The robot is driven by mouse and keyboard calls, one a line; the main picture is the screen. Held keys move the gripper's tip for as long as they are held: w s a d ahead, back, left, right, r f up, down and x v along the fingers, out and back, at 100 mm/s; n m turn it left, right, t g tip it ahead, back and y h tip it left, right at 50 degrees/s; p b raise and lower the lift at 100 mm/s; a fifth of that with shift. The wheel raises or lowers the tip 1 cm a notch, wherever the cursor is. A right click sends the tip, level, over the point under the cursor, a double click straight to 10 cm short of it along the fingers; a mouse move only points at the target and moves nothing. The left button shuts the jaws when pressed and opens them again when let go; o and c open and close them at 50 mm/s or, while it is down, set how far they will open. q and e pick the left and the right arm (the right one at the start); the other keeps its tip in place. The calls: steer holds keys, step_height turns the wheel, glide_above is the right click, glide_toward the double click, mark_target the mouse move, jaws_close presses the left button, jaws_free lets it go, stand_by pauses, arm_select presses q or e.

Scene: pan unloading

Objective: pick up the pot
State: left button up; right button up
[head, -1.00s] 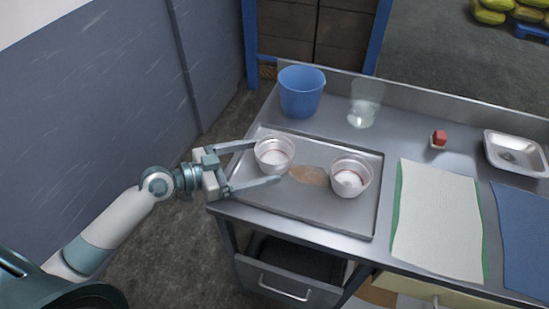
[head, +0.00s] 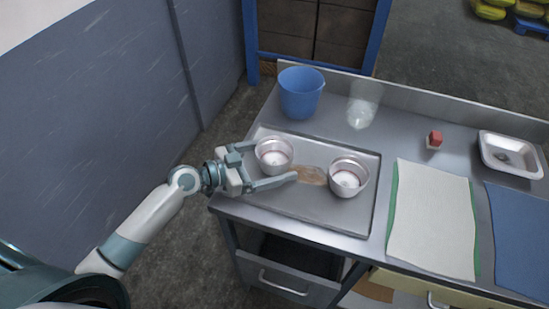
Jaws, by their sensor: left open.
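Two small round metal pots with pale contents stand on a flat metal tray (head: 318,213). The left pot (head: 274,154) is near the tray's left end, and the right pot (head: 348,177) is further right. My left gripper (head: 276,162) is open, with its fingers on either side of the left pot. One finger is behind the pot's left side, partly hidden by it; the other passes in front of it. I cannot tell whether the fingers touch it. My right gripper is not in view.
A brown patch (head: 311,176) lies on the tray between the pots. A blue bucket (head: 301,93) and a clear glass vessel (head: 361,112) stand behind the tray. A white cloth (head: 431,220), a small red item (head: 435,139) and a white tray (head: 511,155) are to the right.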

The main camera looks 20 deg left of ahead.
mark_target(291, 146)
arm_select(q)
steer(key=c, duration=1.2)
steer(key=shift+r, duration=0.25)
steer(key=shift+r+b, duration=0.4)
steer(key=shift+r, duration=1.45)
steer(key=shift+w+d+r+b, duration=0.2)
steer(key=shift+d+r, duration=0.95)
steer(key=shift+d, duration=0.75)
steer(key=shift+w+d+r+b, duration=0.15)
steer(key=shift+d+r, duration=0.95)
steer(key=shift+d, duration=0.85)
steer(key=shift+w+d+r+b, duration=0.1)
steer(key=shift+d+r+b, duration=0.1)
steer(key=shift+d+r, duration=1.35)
steer(key=shift+d+f, duration=0.35)
steer(key=shift+d, duration=0.05)
